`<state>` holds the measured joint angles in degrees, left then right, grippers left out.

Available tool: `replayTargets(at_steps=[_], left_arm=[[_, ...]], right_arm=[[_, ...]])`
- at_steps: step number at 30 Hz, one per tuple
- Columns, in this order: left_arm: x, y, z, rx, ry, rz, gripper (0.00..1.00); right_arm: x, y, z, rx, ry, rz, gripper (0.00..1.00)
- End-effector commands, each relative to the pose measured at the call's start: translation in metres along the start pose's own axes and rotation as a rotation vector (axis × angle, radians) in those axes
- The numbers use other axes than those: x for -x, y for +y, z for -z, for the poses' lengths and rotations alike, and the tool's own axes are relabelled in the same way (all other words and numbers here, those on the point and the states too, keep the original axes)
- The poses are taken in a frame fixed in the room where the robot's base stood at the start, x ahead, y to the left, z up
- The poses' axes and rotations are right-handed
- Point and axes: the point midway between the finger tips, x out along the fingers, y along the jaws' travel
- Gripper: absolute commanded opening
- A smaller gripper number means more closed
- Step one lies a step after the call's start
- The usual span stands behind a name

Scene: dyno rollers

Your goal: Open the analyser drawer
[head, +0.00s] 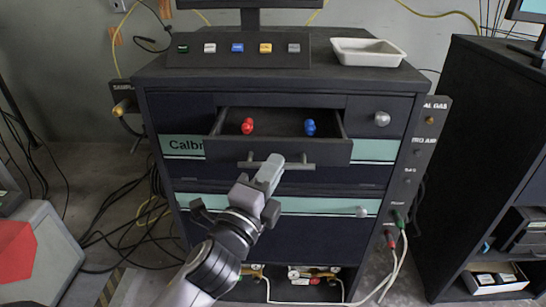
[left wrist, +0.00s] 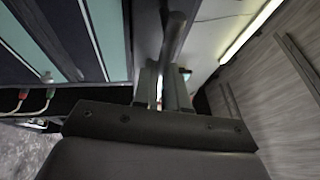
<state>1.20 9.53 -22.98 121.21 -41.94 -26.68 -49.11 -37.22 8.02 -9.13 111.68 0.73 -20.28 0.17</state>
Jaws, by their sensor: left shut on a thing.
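The analyser drawer (head: 332,152) is pulled out from the upper part of the dark cabinet. Its inside shows, with a red piece (head: 248,126) and a blue piece (head: 310,127) in it. The drawer's bar handle (head: 301,166) runs across its front. My left gripper (head: 270,170) is shut on the handle near its middle and hides part of it. In the left wrist view the handle (left wrist: 173,38) passes between the fingertips of my left gripper (left wrist: 163,85). My right gripper is in neither view.
The cabinet top holds a button panel (head: 238,52), a monitor and a white tray (head: 368,51). A round knob (head: 382,118) is right of the drawer, another (head: 362,212) below it. Cables hang at the right side (head: 398,250) and lie on the left floor. A second dark cabinet (head: 470,150) stands right.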

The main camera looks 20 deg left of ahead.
Motion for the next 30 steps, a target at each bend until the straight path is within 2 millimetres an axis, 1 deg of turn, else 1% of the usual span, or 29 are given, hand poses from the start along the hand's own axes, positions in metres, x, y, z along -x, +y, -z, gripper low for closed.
replayTargets(at_steps=[1,3,9,15,25,26,27,28,30], left_arm=[[0.009,-0.001,0.003,0.003,-0.001,-0.003,0.0],[0.019,-0.003,0.007,0.003,-0.001,-0.003,0.0],[0.038,-0.007,0.015,0.002,-0.002,-0.002,0.0],[0.045,-0.009,0.018,0.0,-0.002,-0.002,0.0],[0.045,-0.009,0.018,-0.001,-0.002,-0.001,0.0],[0.045,-0.009,0.018,-0.001,-0.002,-0.001,0.19],[0.045,-0.009,0.018,-0.001,-0.002,-0.001,0.32],[0.045,-0.009,0.018,-0.001,-0.002,-0.001,0.38],[0.045,-0.009,0.018,-0.001,-0.001,-0.001,0.38]], right_arm=[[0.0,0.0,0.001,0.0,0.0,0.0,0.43],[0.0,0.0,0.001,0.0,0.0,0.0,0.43],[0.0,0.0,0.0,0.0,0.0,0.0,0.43],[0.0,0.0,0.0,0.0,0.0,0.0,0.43],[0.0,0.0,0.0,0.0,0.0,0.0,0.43],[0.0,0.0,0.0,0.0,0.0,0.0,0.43],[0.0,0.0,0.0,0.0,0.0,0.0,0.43],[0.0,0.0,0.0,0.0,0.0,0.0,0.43],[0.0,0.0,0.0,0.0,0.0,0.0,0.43]])
